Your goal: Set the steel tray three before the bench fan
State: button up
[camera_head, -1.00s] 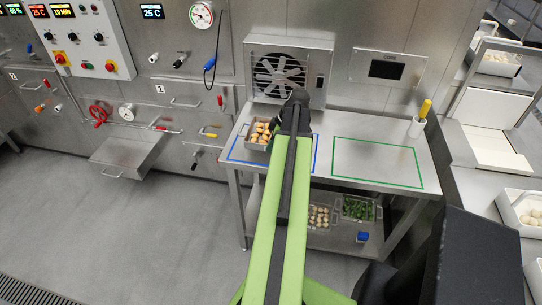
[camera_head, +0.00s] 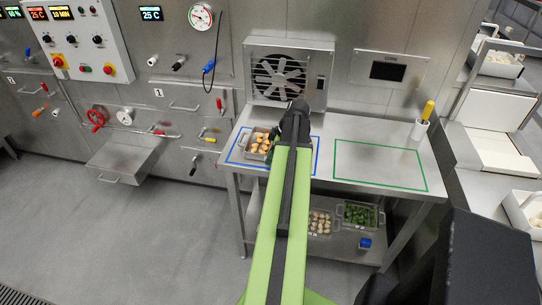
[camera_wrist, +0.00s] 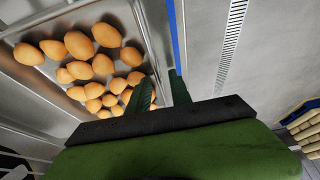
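A steel tray (camera_head: 246,151) of browned, rounded pieces is at the left part of the bench, in front of the bench fan (camera_head: 281,74) and over the blue-outlined area. No number is readable on it. My gripper (camera_head: 276,150) is at its right side in the head view, partly hidden by my arm. In the wrist view the same tray (camera_wrist: 152,30) fills the upper left. My gripper's green fingers (camera_wrist: 161,88) straddle its wall, one inside and one outside, and appear closed on it. Whether its base rests fully on the bench is unclear.
A green-outlined area (camera_head: 379,144) to the right on the bench is empty. A white holder with a yellow-handled tool (camera_head: 421,125) stands at the bench's right end. The lower shelf has a tray of pale pieces (camera_head: 320,222), a tray of green pieces (camera_head: 357,214) and a blue block (camera_head: 365,243).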

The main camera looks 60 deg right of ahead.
jog(key=shift+r+p, duration=0.3)
jog(key=p+v, duration=1)
jog(key=v, duration=0.1)
jog(key=shift+r+p, duration=0.35)
jog(key=shift+p, duration=0.05)
